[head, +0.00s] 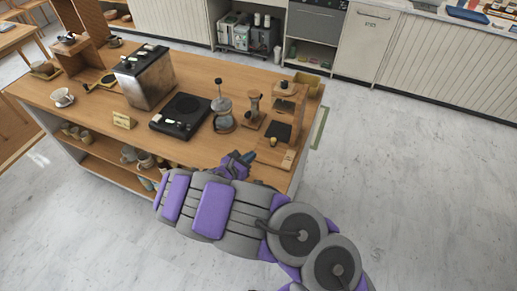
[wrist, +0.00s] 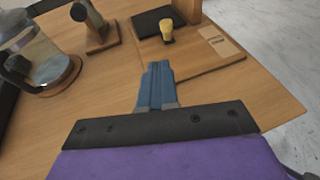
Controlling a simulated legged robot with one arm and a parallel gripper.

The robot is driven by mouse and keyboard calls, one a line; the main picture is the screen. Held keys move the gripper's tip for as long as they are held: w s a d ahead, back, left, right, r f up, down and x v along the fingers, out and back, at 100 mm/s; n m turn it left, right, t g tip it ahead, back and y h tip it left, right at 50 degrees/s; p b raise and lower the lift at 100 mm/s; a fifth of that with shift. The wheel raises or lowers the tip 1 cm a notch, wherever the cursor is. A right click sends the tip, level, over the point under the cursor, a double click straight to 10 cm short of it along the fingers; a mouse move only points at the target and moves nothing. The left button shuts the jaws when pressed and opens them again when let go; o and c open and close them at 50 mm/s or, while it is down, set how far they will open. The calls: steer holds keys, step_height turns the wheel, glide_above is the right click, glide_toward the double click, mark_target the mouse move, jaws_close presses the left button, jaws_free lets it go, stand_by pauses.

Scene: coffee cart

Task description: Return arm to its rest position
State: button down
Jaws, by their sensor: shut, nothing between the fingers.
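My gripper (head: 250,156) is over the front right part of the wooden cart top in the head view. In the wrist view its blue fingers (wrist: 157,82) are together, with nothing between them. They point toward a wooden board (wrist: 190,50) that carries a black pad and a small yellow-topped tool (wrist: 167,30). My purple and grey arm stretches across the lower part of the head view and hides some of the cart's front right side.
Shelves below hold cups. Pale floor (head: 420,190) is clear to the right.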

steer(key=v, duration=0.3)
steer(key=shift+s+d+r+p, duration=0.1)
steer(key=shift+s+r+p, duration=0.2)
steer(key=shift+s, duration=0.15)
steer(key=shift+s+d+r, duration=0.1)
steer(key=shift+s+d, duration=0.05)
steer(key=shift+s, duration=0.15)
steer(key=shift+a, duration=0.3)
steer(key=d+r+m+g+h, duration=0.45)
steer(key=d+r+m, duration=0.45)
steer(key=d+r, duration=0.5)
steer(key=s+d+r+m+g, duration=0.3)
steer(key=s+d+m, duration=0.1)
steer(key=d, duration=0.3)
steer(key=s+d+r+m+g, duration=0.3)
steer(key=s+d+m, duration=0.1)
steer(key=d, duration=0.2)
steer(key=s+d+r+m+g+y, duration=0.1)
steer(key=s+d+m+g+y, duration=0.2)
steer(key=s, duration=0.5)
steer(key=s+d+r+m+g+y, duration=0.1)
steer(key=s+m+y, duration=0.2)
steer(key=s+m, duration=0.35)
steer(key=s+a+m+y, duration=0.2)
steer(key=s+a+y, duration=0.5)
steer(key=s, duration=0.7)
steer(key=shift+s+a+r+t+b, duration=0.3)
steer(key=shift+s+a+r+t, duration=0.1)
steer(key=shift+a, duration=0.8)
